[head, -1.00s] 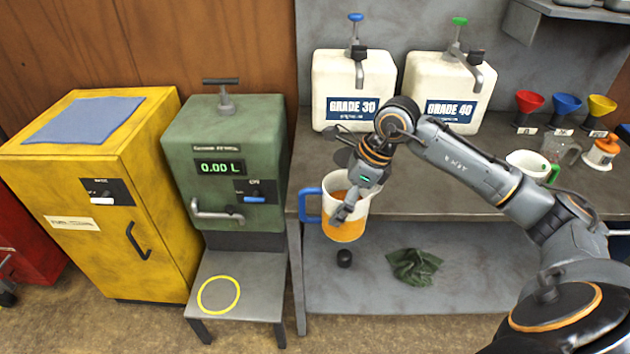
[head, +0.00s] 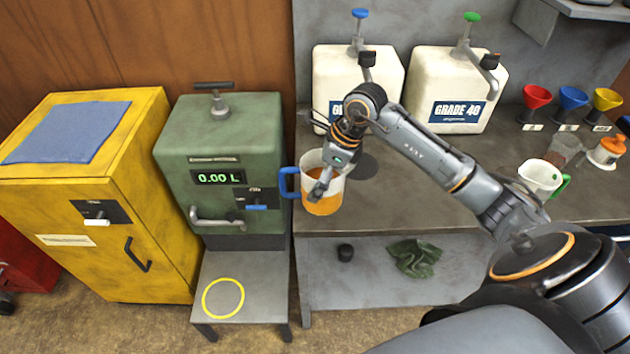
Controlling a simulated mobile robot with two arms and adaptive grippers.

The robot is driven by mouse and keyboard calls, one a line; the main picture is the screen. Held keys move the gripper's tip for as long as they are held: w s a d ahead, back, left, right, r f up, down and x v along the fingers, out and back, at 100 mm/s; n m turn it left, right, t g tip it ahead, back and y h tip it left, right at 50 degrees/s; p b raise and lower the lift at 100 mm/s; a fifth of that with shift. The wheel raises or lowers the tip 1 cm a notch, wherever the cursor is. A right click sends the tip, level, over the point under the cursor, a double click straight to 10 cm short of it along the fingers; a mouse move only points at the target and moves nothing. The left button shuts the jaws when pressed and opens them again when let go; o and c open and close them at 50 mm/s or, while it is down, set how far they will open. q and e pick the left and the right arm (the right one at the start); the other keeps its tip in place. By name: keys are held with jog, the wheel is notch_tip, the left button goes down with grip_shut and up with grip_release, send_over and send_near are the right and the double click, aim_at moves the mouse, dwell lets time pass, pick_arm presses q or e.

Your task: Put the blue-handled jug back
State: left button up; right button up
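The blue-handled jug (head: 332,196) is clear with orange liquid in it, and its blue handle (head: 287,182) points left. It looks upright, at the bench's front left corner. I cannot tell whether its base touches the bench top. My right gripper (head: 320,188) reaches in from the right and is shut on the jug's near side; the fingers are partly hidden against it. A dark round patch (head: 365,166) shows on the bench just right of the jug. My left gripper is not in view.
Two white containers (head: 440,82) stand at the bench's back. A green-handled jug (head: 538,176), coloured funnels (head: 571,97) and an orange-topped pot (head: 606,151) are at right. The green dispenser (head: 225,145) and its yellow-ringed stand (head: 260,297) are left. A cloth (head: 414,257) lies below.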

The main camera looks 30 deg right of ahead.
jog(key=w+f, duration=0.1)
jog(key=w+d+f, duration=0.1)
jog(key=f, duration=0.1)
jog(key=shift+w+p, duration=0.25)
jog(key=shift+p, duration=0.1)
jog(key=shift+w+d+f, duration=0.2)
jog(key=shift+w+f, duration=0.1)
jog(key=shift+f, duration=0.15)
notch_tip(320, 180, down, 2)
jog(key=shift+f+p, duration=0.1)
jog(key=shift+p, duration=1)
jog(key=shift+f, duration=0.3)
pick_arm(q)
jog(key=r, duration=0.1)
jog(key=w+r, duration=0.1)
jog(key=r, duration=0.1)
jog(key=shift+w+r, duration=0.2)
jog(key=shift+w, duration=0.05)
pick_arm(e)
jog(key=shift+f, duration=0.1)
jog(key=shift+f, duration=0.2)
jog(key=o, duration=1.4)
jog(key=shift+c, duration=0.2)
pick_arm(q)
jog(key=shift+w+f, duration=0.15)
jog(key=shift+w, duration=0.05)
pick_arm(e)
jog(key=shift+s, duration=0.1)
